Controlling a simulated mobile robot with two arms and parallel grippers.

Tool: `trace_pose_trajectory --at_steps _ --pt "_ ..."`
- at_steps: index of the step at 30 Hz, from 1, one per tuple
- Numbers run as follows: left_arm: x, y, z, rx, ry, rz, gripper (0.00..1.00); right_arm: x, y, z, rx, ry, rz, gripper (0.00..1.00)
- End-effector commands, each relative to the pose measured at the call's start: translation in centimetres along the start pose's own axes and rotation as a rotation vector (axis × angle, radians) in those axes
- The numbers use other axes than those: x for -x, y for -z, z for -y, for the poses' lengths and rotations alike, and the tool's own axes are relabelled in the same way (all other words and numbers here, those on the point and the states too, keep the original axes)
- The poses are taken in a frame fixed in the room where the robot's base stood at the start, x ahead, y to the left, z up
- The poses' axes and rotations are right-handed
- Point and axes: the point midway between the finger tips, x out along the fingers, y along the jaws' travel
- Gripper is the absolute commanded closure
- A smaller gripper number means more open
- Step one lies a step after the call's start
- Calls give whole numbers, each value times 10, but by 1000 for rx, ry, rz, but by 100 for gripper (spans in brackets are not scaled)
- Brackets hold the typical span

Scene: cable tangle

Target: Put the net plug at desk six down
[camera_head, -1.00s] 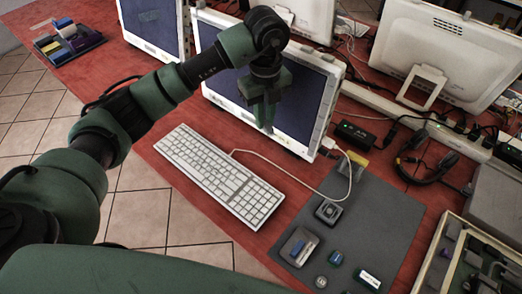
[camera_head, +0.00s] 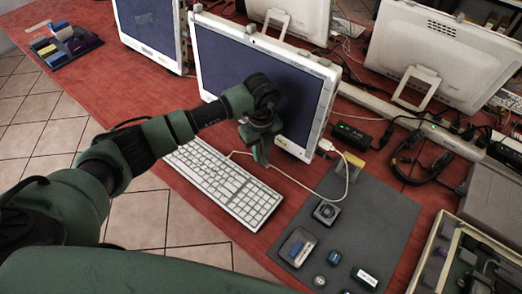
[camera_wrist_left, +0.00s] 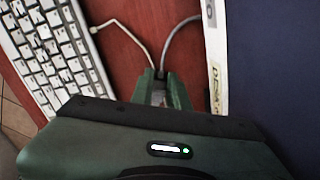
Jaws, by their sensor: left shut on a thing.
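My left gripper (camera_head: 262,160) is low in front of the middle monitor (camera_head: 262,75), above the red desk beside the keyboard. In the left wrist view its fingers (camera_wrist_left: 160,88) point down at the red strip between the keyboard (camera_wrist_left: 50,55) and the monitor. They are shut on a small dark plug (camera_wrist_left: 160,75), mostly hidden between them. A grey cable (camera_wrist_left: 175,35) leads away from it. Whether the plug touches the desk I cannot tell. A partly readable "DESK" label (camera_wrist_left: 215,88) is on the monitor's edge. My right gripper is out of view.
A white cable (camera_head: 300,184) runs from the keyboard (camera_head: 225,180) across the desk. A grey mat (camera_head: 375,215) with small items lies to the right. Bare red desk (camera_head: 215,235) shows in front of the keyboard.

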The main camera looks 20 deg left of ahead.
Motion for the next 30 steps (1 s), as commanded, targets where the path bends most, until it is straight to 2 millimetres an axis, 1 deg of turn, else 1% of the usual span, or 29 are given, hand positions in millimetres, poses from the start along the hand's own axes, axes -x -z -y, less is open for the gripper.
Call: trace_pose_trajectory --at_steps 7,8,9,10,18,21,22,26,30 --pt "-4 0 0 0 0 0 100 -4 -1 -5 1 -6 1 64" --pt "-3 0 0 0 0 0 76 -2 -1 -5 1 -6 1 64" --pt "-3 0 0 0 0 0 65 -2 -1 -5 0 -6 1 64" --pt "-3 0 0 0 0 0 62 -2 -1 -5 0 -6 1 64" --pt "-2 0 0 0 0 0 62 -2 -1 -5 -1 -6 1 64" --pt "4 0 0 0 1 0 62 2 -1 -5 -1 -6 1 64" --pt "5 0 1 0 2 0 62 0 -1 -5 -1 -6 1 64" --pt "24 -1 1 -2 5 2 62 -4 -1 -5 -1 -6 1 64" --pt "55 -1 1 -2 5 3 62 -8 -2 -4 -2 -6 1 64"
